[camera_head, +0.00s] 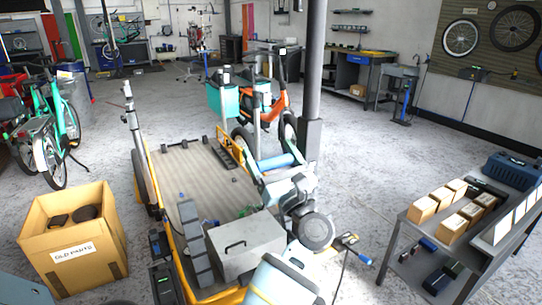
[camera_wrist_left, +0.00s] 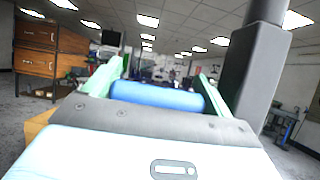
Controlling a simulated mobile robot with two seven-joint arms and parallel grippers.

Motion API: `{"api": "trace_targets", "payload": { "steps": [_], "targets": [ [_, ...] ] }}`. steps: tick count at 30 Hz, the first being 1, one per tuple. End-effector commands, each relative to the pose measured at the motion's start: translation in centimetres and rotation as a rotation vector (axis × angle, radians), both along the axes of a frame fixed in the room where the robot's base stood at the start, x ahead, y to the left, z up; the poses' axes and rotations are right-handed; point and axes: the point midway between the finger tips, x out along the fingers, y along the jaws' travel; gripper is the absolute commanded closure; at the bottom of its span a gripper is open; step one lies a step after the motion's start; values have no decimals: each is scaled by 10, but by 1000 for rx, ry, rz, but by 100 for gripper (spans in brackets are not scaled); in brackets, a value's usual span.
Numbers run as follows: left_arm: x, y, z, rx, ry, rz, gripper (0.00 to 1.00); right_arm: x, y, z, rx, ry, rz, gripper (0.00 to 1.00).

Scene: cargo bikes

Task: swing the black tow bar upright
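My left gripper (camera_head: 272,160) reaches over the cargo bike's front area, its arm coming up from the bottom. Its two greenish fingers stand wide apart in the left wrist view (camera_wrist_left: 160,85). A blue cylinder (camera_wrist_left: 157,96) lies crosswise between them, close to the palm; it also shows in the head view (camera_head: 278,161). I cannot tell whether the fingers touch it. I cannot clearly pick out the black tow bar; my arm hides part of that area. The cargo bike's flat bed (camera_head: 173,170) has yellow edges. My right gripper is not in view.
A grey box (camera_head: 246,246) sits on the bed. A cardboard box (camera_head: 72,262) stands at left, and a grey table (camera_head: 399,222) with small boxes at right. A dark pillar (camera_head: 312,88) rises behind my gripper, near an orange bike (camera_head: 281,100). Open floor lies behind at left.

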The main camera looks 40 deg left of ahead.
Motion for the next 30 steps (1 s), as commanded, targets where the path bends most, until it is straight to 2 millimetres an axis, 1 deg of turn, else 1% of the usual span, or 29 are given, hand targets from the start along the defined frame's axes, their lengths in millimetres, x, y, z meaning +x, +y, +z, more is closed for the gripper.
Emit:
{"api": "trace_targets", "payload": {
  "steps": [11,14,22,27,30],
  "targets": [
    [-1,-2,-1,1,-1,1,9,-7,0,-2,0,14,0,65],
    [-4,-9,-7,0,1,0,9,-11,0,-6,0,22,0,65],
    [-18,-44,-29,-1,3,0,9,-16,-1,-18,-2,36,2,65],
    [-24,-58,-36,-1,1,0,9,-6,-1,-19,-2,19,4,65],
    [-26,-62,-37,0,0,1,9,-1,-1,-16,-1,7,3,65]
  ]
}}
